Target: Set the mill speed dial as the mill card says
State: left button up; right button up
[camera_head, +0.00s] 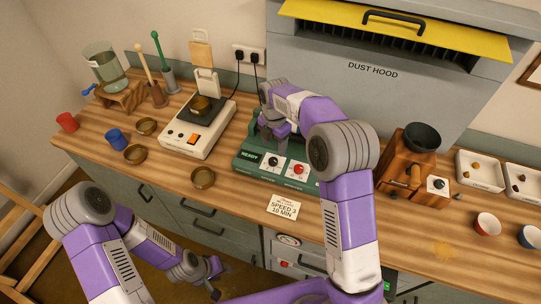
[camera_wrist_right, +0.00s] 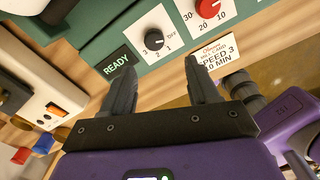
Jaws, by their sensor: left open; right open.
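The green mill (camera_head: 245,165) stands at the middle of the bench, its front panel lit with READY. Its black speed dial (camera_head: 273,161) has marks OFF, 1, 2 and 3 and shows close in the right wrist view (camera_wrist_right: 154,40); I cannot tell surely where its pointer stands. A red dial (camera_wrist_right: 209,8) with minute marks is beside it. The mill card (camera_head: 287,207) lies in front of the mill and reads SPEED 3, 10 MIN. My right gripper (camera_wrist_right: 161,75) is open and empty, its fingers apart from the speed dial. My left gripper (camera_head: 214,274) is open, low before the bench.
A white hotplate-like device (camera_head: 190,140) with an orange switch stands left of the mill. A wooden grinder (camera_head: 412,165) stands to the right. Small brown dishes (camera_head: 203,178), a red cup (camera_head: 67,122) and a blue cup (camera_head: 115,139) are at left. Bench is clear around the card.

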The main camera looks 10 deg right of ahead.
aim_at(273, 160)
jog(key=shift+w+f+b, duration=0.3)
jog(key=shift+w+f, duration=0.45)
jog(key=shift+f, duration=0.3)
pick_arm(q)
jog(key=shift+w+f, duration=0.5)
jog(key=shift+f, duration=0.4)
pick_arm(e)
jog(key=shift+s+f, duration=0.15)
jog(key=shift+f, duration=1.55)
jog(key=shift+s+f, duration=0.1)
jog(key=shift+f, duration=1.6)
jog(key=c, duration=1)
jog(key=shift+c, duration=0.2)
